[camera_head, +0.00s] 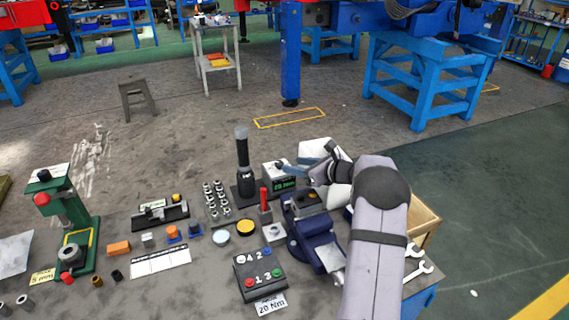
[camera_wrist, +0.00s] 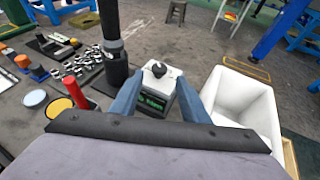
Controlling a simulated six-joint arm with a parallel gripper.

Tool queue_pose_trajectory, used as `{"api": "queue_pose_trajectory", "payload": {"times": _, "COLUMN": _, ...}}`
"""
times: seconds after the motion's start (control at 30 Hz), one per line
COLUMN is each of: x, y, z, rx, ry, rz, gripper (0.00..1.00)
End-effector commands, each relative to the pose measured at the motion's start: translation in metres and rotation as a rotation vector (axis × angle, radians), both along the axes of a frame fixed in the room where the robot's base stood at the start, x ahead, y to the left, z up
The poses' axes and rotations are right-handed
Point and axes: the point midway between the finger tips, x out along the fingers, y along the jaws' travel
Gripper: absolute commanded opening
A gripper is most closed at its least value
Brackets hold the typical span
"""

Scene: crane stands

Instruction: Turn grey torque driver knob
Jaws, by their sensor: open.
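A grey torque driver unit with a green lit display (camera_head: 284,184) stands at the back of the bench, and it also shows in the wrist view (camera_wrist: 155,102). A dark round knob (camera_wrist: 159,69) sits on its top. In the head view the knob is hard to make out near my fingers. My gripper (camera_wrist: 160,82) is open, with its two blue fingers on either side of the unit in the wrist view. In the head view my gripper (camera_head: 308,163) is just right of and above the unit. I cannot tell whether the fingers touch the knob.
A tall black driver with a grey top (camera_head: 243,165) stands left of the unit, with a red-handled tool (camera_head: 264,199) in front. A white bin (camera_wrist: 243,100) is close on the right. A blue vise (camera_head: 313,230) and a button box (camera_head: 259,275) are nearer.

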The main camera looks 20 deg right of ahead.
Motion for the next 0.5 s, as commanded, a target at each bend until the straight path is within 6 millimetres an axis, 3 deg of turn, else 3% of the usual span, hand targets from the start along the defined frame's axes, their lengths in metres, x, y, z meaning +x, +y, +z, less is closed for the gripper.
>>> {"api": "queue_pose_trajectory", "payload": {"times": 0.5, "x": 0.049, "y": 0.02, "z": -0.021, "rx": -0.001, "ry": 0.001, "rz": 0.0, "gripper": 0.42}}
